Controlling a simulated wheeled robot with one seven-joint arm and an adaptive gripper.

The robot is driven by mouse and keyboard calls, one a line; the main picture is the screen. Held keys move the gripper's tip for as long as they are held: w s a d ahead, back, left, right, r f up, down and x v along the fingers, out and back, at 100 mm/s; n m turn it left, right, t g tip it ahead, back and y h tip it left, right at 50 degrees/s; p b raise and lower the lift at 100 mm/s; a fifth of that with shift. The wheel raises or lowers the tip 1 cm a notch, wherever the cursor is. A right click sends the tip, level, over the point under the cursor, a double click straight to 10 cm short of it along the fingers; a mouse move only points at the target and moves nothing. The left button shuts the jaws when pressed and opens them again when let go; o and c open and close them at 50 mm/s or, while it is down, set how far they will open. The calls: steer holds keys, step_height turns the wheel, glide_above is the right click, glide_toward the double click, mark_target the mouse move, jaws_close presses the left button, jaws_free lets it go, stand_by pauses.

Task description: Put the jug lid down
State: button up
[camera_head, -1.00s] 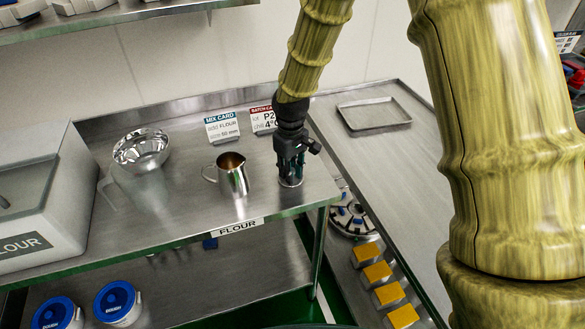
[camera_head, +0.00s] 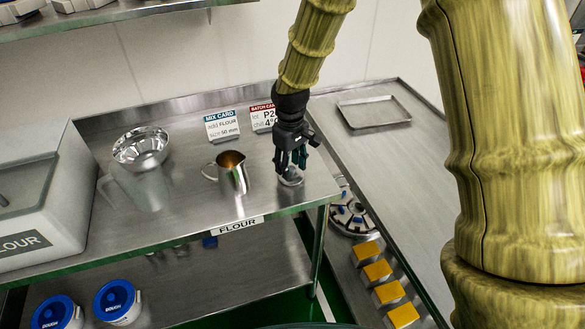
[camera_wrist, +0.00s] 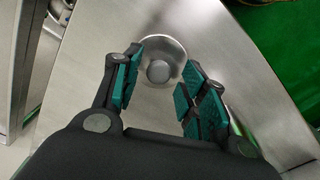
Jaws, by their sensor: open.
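The jug lid is a small round steel disc with a knob (camera_wrist: 158,72). It lies on the steel shelf top near the front right corner. In the head view the lid (camera_head: 291,179) shows just below my gripper (camera_head: 291,160). In the wrist view my gripper (camera_wrist: 158,90) is open, with one green-padded finger on each side of the lid and clear gaps to the knob. The steel jug (camera_head: 232,173) stands upright and uncovered to the left of the lid, its inside brownish.
A clear pitcher with a metal bowl on top (camera_head: 142,150) stands farther left, beside the flour bin (camera_head: 40,200). Two label cards (camera_head: 222,127) stand behind the jug. A tray (camera_head: 374,112) lies on the right-hand counter. The shelf's front edge (camera_head: 280,211) is close to the lid.

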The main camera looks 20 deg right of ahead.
mark_target(291, 169)
step_height(291, 169, up, 10)
steer(key=b, duration=0.1)
steer(key=shift+r+b, duration=0.2)
steer(key=shift+b, duration=0.1)
stand_by(0.5)
